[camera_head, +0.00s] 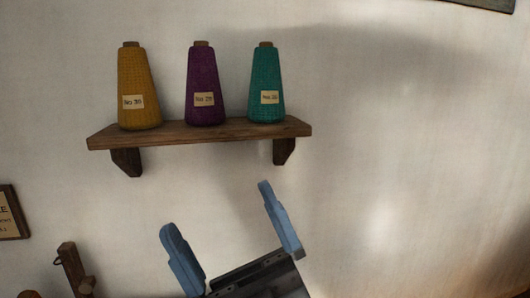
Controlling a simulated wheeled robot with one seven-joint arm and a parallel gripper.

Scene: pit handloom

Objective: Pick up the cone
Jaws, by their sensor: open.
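Three thread cones stand upright in a row on a wooden wall shelf (190,133). The yellow cone (138,82) is at the left, the purple cone (205,80) in the middle, and the teal cone (265,75) at the right. Each has a pale paper label and a brown tip. My gripper (216,207) is open and empty, its two blue fingers spread wide and pointing up. It appears below the shelf in the picture, apart from the cones. How far it is from the wall is hard to tell.
Dark brackets (126,161) hold up the shelf. A framed sign (12,213) is cut off at the left edge, with a wooden post (74,270) at the lower left. The pale wall (410,150) right of the shelf is bare. A dark object is cut off at the top right.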

